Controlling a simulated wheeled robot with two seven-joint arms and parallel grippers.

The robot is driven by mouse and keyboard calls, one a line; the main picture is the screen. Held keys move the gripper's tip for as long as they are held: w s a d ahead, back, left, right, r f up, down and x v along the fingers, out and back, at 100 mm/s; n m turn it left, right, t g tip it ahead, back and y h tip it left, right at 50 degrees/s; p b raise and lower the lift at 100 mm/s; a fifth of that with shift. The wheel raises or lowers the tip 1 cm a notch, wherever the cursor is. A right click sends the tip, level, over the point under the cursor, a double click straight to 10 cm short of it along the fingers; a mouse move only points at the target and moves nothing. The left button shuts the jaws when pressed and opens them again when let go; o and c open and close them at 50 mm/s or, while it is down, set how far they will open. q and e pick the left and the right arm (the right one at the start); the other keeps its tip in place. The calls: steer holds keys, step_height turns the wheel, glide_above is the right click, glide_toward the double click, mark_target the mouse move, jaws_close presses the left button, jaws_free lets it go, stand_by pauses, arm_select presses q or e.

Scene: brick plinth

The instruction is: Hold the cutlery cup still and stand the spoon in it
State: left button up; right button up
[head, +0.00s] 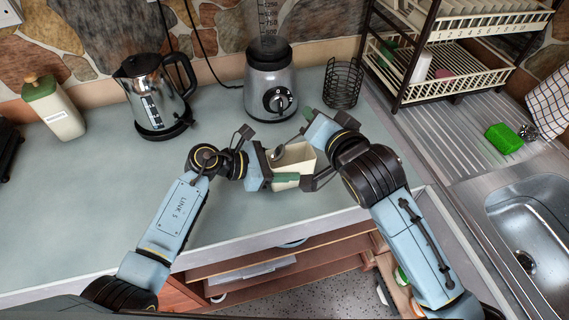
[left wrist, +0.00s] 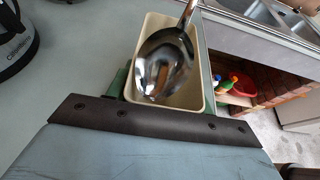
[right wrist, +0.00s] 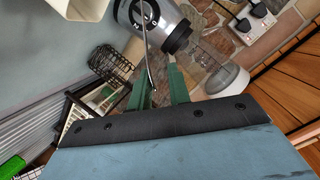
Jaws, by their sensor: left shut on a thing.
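The cream cutlery cup (left wrist: 205,95) stands upright in my left gripper, whose green fingers lie along its sides; the cup also shows in the head view (head: 305,158). My left gripper (head: 284,172) is shut on it. The shiny metal spoon (left wrist: 165,68) has its bowl over the cup's mouth, with its handle rising toward my right gripper; in the head view its bowl (head: 276,153) is at the cup's left side. The spoon's handle (right wrist: 147,50) reaches the green fingers of my right gripper (right wrist: 160,80). A narrow gap shows there; its grip on the handle is unclear.
A blender (head: 270,82) and a black wire basket (head: 343,83) stand behind the cup. A kettle (head: 155,92) and a cream bottle (head: 53,108) stand at the left. A dish rack (head: 450,60) and sink (head: 520,220) are at the right. The left counter (head: 80,200) is clear.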

steer(key=shift+o, duration=0.7)
steer(key=v, duration=0.7)
steer(key=shift+s, duration=0.2)
steer(key=shift+d+r, duration=0.1)
steer(key=shift+r, duration=0.05)
arm_select(q)
steer(key=o, duration=1.1)
steer(key=shift+c, duration=0.2)
